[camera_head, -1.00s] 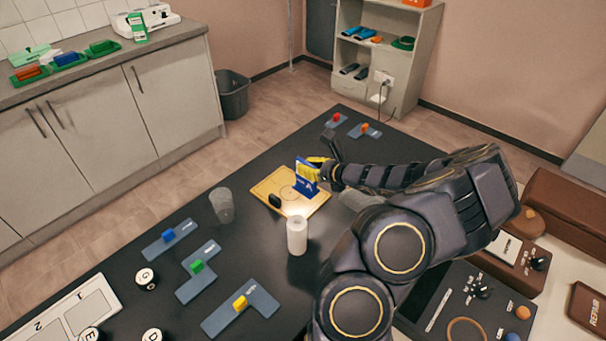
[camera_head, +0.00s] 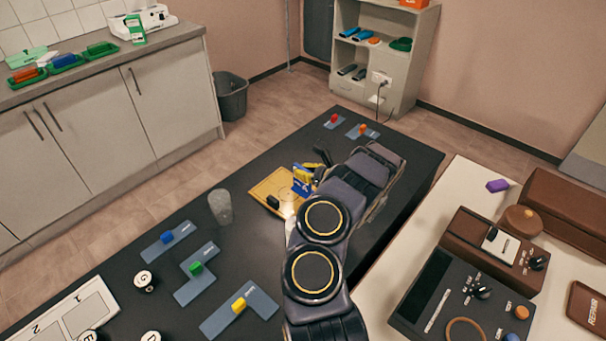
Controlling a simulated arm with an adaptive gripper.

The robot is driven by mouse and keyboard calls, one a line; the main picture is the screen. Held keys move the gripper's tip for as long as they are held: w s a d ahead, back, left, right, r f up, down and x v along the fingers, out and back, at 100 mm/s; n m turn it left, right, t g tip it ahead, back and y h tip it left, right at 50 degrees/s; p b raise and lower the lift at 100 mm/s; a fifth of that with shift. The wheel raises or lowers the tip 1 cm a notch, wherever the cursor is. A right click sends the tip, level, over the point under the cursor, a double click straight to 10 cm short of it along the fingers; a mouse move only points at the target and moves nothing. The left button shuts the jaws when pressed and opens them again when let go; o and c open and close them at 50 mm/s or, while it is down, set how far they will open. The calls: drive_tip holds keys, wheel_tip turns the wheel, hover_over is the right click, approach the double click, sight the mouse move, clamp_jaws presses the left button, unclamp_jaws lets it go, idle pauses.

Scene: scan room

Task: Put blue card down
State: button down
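The blue card (camera_head: 300,189) shows as a small blue piece over the right part of a yellow board (camera_head: 268,181) with dark line markings on the dark table. It looks upright, but I cannot tell whether it touches the board. My gripper (camera_head: 306,175) is right at the card, with yellow parts against its upper edge and a dark finger sticking up behind. My arm hides part of the gripper, and its grip on the card is too small to make out.
A black object (camera_head: 273,202) lies on the board's front edge. A clear cup (camera_head: 221,206) stands to the left. Blue-grey pieces with coloured knobs, such as the green one (camera_head: 196,268), lie front left. A white counter (camera_head: 470,180) with devices is right.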

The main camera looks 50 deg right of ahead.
drive_tip(key=shift+f, duration=0.6)
drive_tip(key=shift+f, duration=0.15)
drive_tip(key=c, duration=1.2)
unclamp_jaws()
drive_tip(key=shift+o, duration=0.2)
